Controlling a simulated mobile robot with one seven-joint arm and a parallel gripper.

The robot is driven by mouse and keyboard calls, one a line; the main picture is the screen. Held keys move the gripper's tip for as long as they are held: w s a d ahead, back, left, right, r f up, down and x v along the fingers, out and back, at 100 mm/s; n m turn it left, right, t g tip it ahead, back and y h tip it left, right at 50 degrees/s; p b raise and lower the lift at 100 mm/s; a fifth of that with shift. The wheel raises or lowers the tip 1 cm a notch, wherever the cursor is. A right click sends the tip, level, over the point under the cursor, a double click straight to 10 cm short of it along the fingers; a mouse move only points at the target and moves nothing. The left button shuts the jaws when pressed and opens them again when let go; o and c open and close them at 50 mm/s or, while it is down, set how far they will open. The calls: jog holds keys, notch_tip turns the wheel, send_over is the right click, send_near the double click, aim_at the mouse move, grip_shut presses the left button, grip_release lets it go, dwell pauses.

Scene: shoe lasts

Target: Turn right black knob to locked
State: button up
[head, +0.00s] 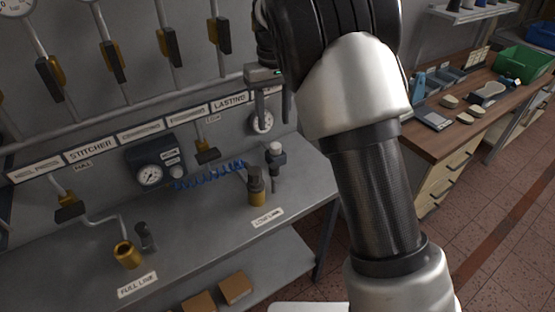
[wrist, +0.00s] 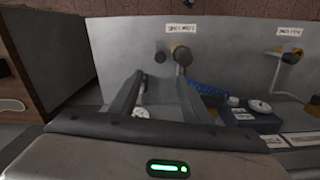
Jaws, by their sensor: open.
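My gripper (head: 273,118) is open and empty, pointing down in front of the back panel's right end; its two fingers also show in the wrist view (wrist: 160,78). A black valve handle (head: 207,154) on a brass fitting is left of it, under the LASTING label. A similar black handle (head: 68,208) is at the far left. A dark knob (head: 254,178) stands over a brass fitting near the LOW LINE label, below my gripper; it also shows in the wrist view (wrist: 183,57). I cannot tell which is the right knob, nor its locked mark. No finger visibly touches any.
A round white gauge (head: 262,122) is behind my fingers. A boxed gauge (head: 150,175) and blue coiled hose (head: 212,175) are left. A brass fitting (head: 127,256) stands near the FULL LINE label. A wooden workbench (head: 440,140) is right.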

aim_at(274, 166)
notch_tip(274, 166, down, 17)
jog(key=shift+r, duration=0.2)
dwell(0.3)
jog(key=c, duration=1)
